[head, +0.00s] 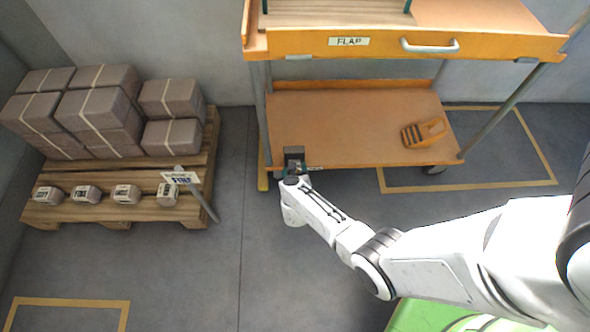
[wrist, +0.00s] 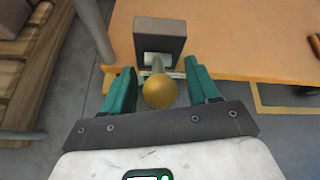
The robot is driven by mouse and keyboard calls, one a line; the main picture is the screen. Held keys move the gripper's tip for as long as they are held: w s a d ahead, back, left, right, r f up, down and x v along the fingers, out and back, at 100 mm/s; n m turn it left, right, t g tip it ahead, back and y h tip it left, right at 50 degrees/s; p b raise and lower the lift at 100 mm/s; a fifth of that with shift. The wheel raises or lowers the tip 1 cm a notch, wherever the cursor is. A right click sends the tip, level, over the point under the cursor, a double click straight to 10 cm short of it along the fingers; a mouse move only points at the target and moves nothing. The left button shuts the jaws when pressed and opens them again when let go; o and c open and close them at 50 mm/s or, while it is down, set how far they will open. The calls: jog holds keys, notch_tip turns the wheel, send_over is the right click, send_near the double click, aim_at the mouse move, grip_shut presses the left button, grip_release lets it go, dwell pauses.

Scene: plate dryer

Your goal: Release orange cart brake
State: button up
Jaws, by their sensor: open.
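The orange cart (head: 350,115) stands at the back, with a top tray labelled FLAP and a lower shelf. A dark grey brake box (head: 294,152) sits at the front left edge of the lower shelf; it also shows in the wrist view (wrist: 160,38). A pale lever with a round golden knob (wrist: 159,91) comes out of the box towards me. My gripper (head: 297,171) is at the box, and its teal fingers (wrist: 160,76) are open, one on each side of the lever and knob. I see gaps between fingers and knob. In the head view my gripper hides the knob.
An orange handheld object (head: 424,133) lies on the lower shelf at right. A pallet (head: 140,208) at left carries wrapped blocks (head: 100,105), several small labelled weights (head: 126,194) and a FINE sign (head: 182,178). A cart leg (wrist: 92,30) is close left of my gripper. Front floor is clear.

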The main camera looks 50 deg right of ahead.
jog(key=p+v, duration=0.5)
jog(key=v, duration=0.5)
jog(key=shift+s+a+r, duration=0.2)
jog(key=shift+a, duration=0.1)
